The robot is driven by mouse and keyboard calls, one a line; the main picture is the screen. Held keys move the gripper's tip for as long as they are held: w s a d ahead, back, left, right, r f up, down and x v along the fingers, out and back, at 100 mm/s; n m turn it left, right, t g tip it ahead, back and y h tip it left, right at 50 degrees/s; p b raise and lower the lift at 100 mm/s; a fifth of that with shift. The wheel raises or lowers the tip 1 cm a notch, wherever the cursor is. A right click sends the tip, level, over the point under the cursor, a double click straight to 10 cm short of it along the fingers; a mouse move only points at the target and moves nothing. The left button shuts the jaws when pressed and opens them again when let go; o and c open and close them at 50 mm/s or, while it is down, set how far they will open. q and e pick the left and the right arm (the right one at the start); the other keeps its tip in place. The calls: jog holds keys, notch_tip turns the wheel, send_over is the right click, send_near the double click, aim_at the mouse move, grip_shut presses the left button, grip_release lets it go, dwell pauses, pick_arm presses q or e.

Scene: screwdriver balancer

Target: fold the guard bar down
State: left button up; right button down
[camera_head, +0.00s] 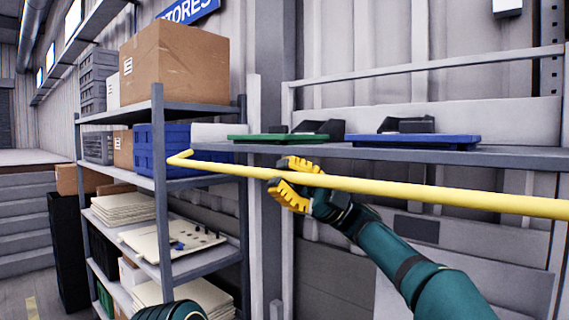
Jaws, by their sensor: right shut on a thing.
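The guard bar (430,193) is a long yellow bar that crosses the head view from the middle left to the right edge, slanting slightly. My left gripper is not in view.
Behind the bar, a grey shelf (510,157) carries a green tray (262,138) and a blue tray (420,140) with dark items. On the left, a metal rack (158,180) holds cardboard boxes (175,65), a blue crate (143,150) and stacked sheets.

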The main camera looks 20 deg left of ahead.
jog(key=shift+f, duration=0.1)
dwell(0.3)
jog(key=c, duration=1.1)
grip_release()
jog(key=shift+a, duration=0.1)
jog(key=shift+c, duration=0.2)
jog(key=v, duration=1.2)
